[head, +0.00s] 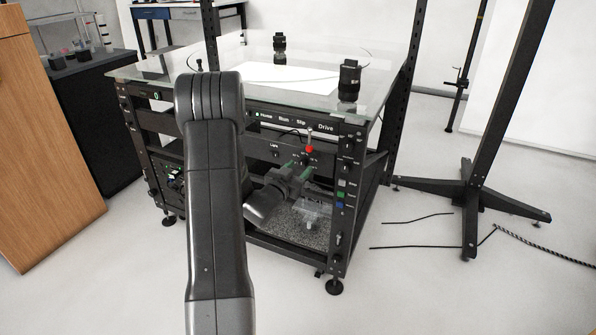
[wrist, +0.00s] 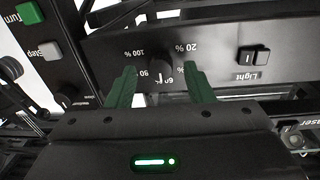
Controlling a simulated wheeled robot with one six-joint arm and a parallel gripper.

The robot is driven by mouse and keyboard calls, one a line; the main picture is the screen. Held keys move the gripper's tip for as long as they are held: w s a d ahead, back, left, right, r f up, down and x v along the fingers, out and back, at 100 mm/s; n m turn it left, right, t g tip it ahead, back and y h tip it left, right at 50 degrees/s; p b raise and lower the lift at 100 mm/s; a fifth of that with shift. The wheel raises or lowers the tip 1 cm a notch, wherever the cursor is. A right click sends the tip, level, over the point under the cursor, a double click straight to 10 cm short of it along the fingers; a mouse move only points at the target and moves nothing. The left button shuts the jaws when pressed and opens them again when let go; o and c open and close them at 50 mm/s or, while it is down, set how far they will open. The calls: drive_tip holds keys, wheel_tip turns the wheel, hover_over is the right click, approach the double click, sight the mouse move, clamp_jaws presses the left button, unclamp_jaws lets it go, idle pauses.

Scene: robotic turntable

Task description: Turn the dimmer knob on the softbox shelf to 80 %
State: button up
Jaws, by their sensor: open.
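The dimmer knob (wrist: 160,66) is a small black knob on the dark shelf panel, shown upside down in the wrist view. Printed marks around it include 20 %, 60 % and 100 %; the 80 mark is partly covered by a finger. A pale line on the knob points down in the picture, near the 60 % mark. My gripper (wrist: 160,69) is open, with one green finger on each side of the knob and visible gaps to it. In the head view my gripper (head: 297,170) is at the front panel and hides the knob.
A Light rocker switch (wrist: 254,57) sits right of the knob in the wrist view. Step (wrist: 49,50) and Turn (wrist: 27,12) buttons are on the left post. A red-tipped lever (head: 309,148) stands close above my gripper. The glass tabletop (head: 215,84) overhangs the panel.

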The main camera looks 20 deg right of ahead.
drive_tip(key=shift+w+d, duration=0.15)
drive_tip(key=shift+d, duration=0.05)
drive_tip(key=c, duration=1)
drive_tip(key=shift+m+b, duration=0.3)
drive_tip(key=shift+b, duration=0.1)
